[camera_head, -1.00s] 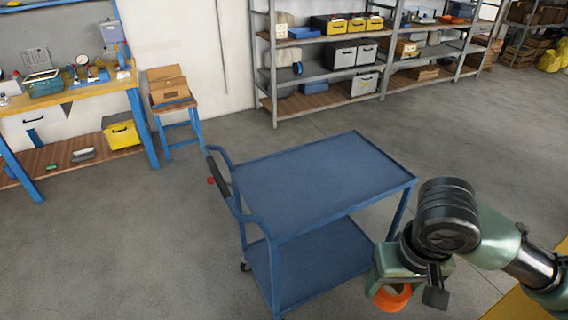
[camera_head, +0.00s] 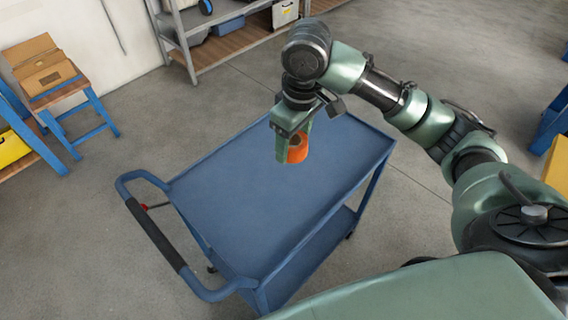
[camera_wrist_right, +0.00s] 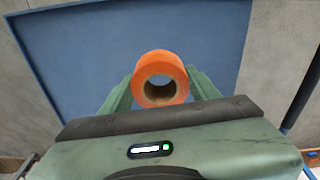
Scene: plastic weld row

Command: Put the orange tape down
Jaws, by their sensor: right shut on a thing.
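The orange tape (camera_head: 298,149) is a roll held in my right gripper (camera_head: 291,152) over the far part of the blue cart's top shelf (camera_head: 235,205). In the right wrist view, the tape (camera_wrist_right: 161,66) sits between the two green fingers, with its hole facing the camera. The right gripper (camera_wrist_right: 160,92) is shut on it. Below it the blue cart top (camera_wrist_right: 75,50) fills much of that view. I cannot tell exactly how high the tape is above the shelf. My left gripper is not in view.
The cart's top is bare. Its black-gripped handle (camera_head: 155,235) is at the left. A stool with cardboard boxes (camera_head: 45,72) stands at the upper left, and metal shelving (camera_head: 185,50) stands at the back. Grey floor lies around the cart.

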